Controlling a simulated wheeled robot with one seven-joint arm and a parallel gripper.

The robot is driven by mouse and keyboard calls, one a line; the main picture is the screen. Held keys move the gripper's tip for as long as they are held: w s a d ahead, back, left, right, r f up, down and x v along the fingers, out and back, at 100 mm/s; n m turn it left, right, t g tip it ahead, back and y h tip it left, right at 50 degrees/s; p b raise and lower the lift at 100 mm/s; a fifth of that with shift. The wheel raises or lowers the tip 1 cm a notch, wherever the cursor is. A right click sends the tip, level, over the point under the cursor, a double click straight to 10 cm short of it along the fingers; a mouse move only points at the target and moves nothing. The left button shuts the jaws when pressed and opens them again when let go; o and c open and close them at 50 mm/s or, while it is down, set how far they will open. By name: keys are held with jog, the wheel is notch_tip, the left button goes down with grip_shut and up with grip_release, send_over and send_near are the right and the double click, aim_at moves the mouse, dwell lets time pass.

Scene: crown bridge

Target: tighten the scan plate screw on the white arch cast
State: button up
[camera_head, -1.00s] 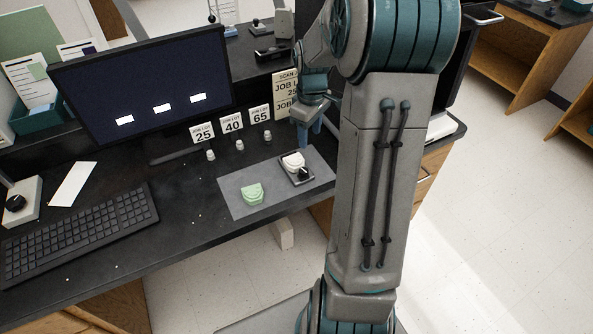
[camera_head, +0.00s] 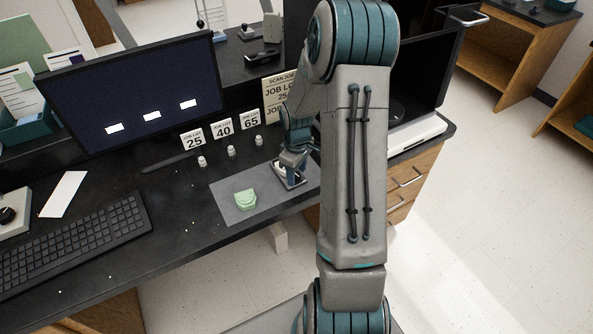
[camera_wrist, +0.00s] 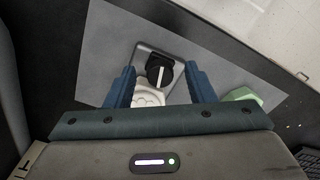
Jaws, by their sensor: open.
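The white arch cast (camera_wrist: 148,96) lies on a dark scan plate (camera_wrist: 146,50) in the wrist view, partly hidden by my gripper body. A black round screw knob (camera_wrist: 155,72) with a white bar stands on the plate just beyond the cast. My gripper (camera_wrist: 158,76) is open, with one blue finger on each side of the knob and cast. I cannot tell whether the fingers touch anything. In the head view my gripper (camera_head: 292,172) is over the scan plate (camera_head: 290,181), and the arm hides most of the cast.
Job lot cards (camera_head: 223,129) with small white pieces stand behind. A monitor (camera_head: 130,90) and keyboard (camera_head: 75,240) are at left.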

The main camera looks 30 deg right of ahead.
jog(key=c, duration=1)
jog(key=shift+m+b, duration=0.3)
jog(key=shift+m, duration=0.1)
jog(key=m+b, duration=0.1)
jog(key=m, duration=0.1)
jog(key=shift+f+m+b, duration=0.15)
jog(key=shift+m+b, duration=0.15)
jog(key=shift+m, duration=0.1)
jog(key=m+b, duration=0.2)
jog(key=m, duration=0.3)
jog(key=shift+a, duration=0.15)
jog(key=m, duration=0.5)
jog(key=shift+a+b, duration=0.1)
jog(key=shift+b, duration=0.2)
jog(key=m, duration=0.4)
jog(key=shift+m, duration=0.4)
